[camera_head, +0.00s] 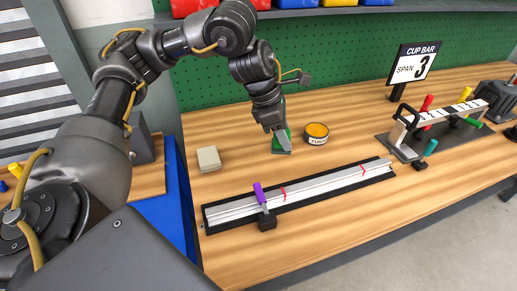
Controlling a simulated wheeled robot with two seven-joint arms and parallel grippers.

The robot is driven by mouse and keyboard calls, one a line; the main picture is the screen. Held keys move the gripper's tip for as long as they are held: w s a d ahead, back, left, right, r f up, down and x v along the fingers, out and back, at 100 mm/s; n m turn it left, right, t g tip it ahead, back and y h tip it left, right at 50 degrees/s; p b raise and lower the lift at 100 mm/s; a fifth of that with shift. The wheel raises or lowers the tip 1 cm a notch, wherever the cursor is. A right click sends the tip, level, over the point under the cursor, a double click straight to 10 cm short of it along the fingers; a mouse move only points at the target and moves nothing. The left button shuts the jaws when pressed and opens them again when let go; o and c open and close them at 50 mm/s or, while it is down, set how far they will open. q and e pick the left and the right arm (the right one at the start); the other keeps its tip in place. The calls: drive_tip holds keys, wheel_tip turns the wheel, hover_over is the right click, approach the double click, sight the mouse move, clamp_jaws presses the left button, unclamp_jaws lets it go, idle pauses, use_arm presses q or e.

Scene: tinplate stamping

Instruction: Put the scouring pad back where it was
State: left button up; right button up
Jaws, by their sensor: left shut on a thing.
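My left gripper (281,148) reaches down over the wooden workbench from above, near its middle. It is shut on the green scouring pad (289,134), which shows only in part beside and behind the fingers. The gripper and pad are low, close to the bench top; I cannot tell whether the pad touches it. My right gripper is not in view.
A round yellow-topped tin (316,130) stands just right of the gripper. A beige block (208,159) lies to the left. A long rail fixture (300,190) with a purple-handled clamp (260,194) lies in front. A "CUP BAR SPAN 3" sign (412,64) stands right, behind a clamp fixture (440,118).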

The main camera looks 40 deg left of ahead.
use_arm(q)
drive_tip(key=shift+a, duration=0.15)
drive_tip(key=a+f, duration=0.2)
drive_tip(key=a, duration=0.2)
drive_tip(key=w+a+f+p, duration=0.1)
drive_tip(key=a+f, duration=0.2)
drive_tip(key=a, duration=0.1)
drive_tip(key=a+f, duration=0.3)
drive_tip(key=a, duration=0.1)
drive_tip(key=shift+w+a+f, duration=0.1)
drive_tip(key=shift+w, duration=0.3)
drive_tip(key=shift+w+a+f, duration=0.1)
drive_tip(key=shift+a+f, duration=0.2)
drive_tip(key=shift+f, duration=0.1)
drive_tip(key=shift+a+f, duration=0.25)
wheel_tip(320, 180, down, 3)
drive_tip(key=shift+a+f+p, duration=0.1)
drive_tip(key=shift+a+p, duration=0.05)
drive_tip(key=shift+p, duration=0.6)
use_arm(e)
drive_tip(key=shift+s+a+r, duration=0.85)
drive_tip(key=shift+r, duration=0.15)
use_arm(q)
drive_tip(key=shift+f, duration=0.15)
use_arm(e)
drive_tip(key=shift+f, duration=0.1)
